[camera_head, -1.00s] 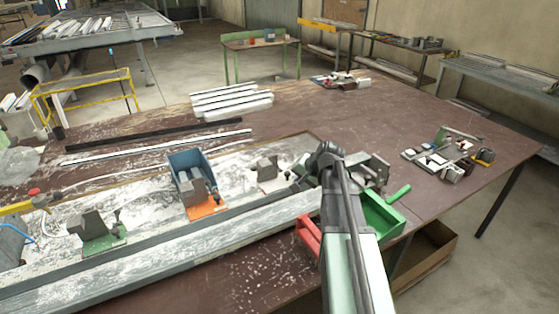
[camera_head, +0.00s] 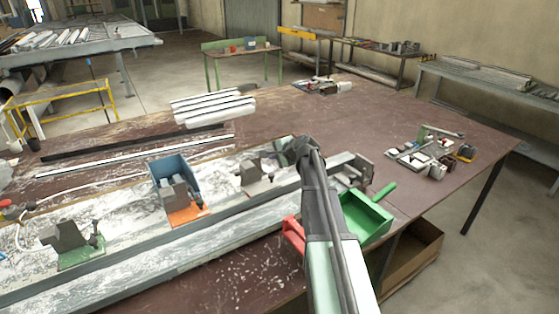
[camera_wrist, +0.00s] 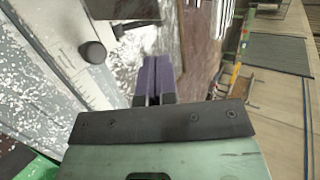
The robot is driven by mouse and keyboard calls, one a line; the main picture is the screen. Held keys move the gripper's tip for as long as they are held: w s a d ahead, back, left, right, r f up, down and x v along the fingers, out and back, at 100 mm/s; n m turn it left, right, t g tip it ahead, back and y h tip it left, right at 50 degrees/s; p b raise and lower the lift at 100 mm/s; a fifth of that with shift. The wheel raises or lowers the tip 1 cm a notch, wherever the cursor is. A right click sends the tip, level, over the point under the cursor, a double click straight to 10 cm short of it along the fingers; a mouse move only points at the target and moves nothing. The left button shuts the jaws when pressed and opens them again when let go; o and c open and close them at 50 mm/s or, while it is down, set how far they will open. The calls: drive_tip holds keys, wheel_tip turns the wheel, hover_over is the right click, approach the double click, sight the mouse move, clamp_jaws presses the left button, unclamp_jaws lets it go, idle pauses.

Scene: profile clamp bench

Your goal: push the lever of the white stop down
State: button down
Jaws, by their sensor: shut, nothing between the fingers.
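The white stop (camera_head: 252,180), a grey block on a pale base, stands on the bench rail at the right of the row in the head view. Its small lever (camera_head: 270,177) is on its right side. In the wrist view a dark round knob (camera_wrist: 93,52), probably the lever's end, lies left of my fingers, with a grey block at the top edge. My gripper (camera_wrist: 158,64) has its purple fingers together and empty, apart from the knob. In the head view my wrist is just right of the stop and the fingertips cannot be made out.
An orange-based stop (camera_head: 187,213) with a blue bin (camera_head: 168,172) behind it and a green-based stop (camera_head: 80,256) stand farther left. A green tray (camera_head: 365,222) and a red part (camera_head: 293,235) are beside my arm. White profiles (camera_head: 212,106) lie behind.

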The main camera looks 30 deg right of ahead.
drive_tip(key=b+x, duration=0.3)
drive_tip(key=x, duration=0.5)
